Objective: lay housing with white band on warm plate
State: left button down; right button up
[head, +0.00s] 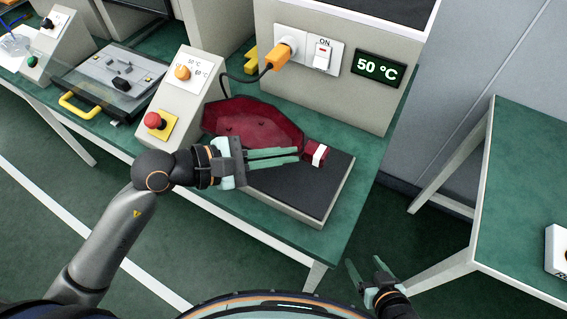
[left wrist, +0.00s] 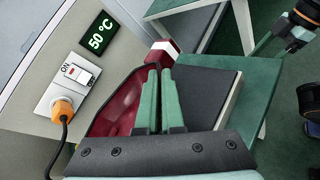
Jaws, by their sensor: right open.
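The dark red housing (head: 255,122) has a white band (head: 318,155) near its narrow right end. It is over the back and left part of the dark warm plate (head: 315,185); I cannot tell whether it touches the plate. In the left wrist view the housing (left wrist: 118,100) shows left of the fingers, its white band (left wrist: 166,46) beyond the tips. My left gripper (head: 298,154) has its fingers close together at the housing's near edge, seemingly shut on it; the fingers hide the contact. My right gripper (head: 365,262) is open and empty, low in front of the bench.
Behind the plate a panel carries an orange plug (head: 278,57), an ON switch (head: 322,56) and a 50 °C display (head: 380,68). A control box with a red button (head: 153,120) stands left. Another green table (head: 525,200) is at the right, with open floor between.

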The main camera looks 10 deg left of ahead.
pick_arm(q)
jog(key=w+f, duration=0.3)
jog(key=shift+a+f, duration=0.1)
jog(key=shift+f, duration=0.1)
jog(key=shift+w+f, duration=0.1)
jog(key=shift+f, duration=1.6)
jog(key=shift+b, duration=0.3)
jog(key=c, duration=1)
grip_release()
jog(key=shift+f, duration=0.1)
jog(key=shift+c, duration=0.2)
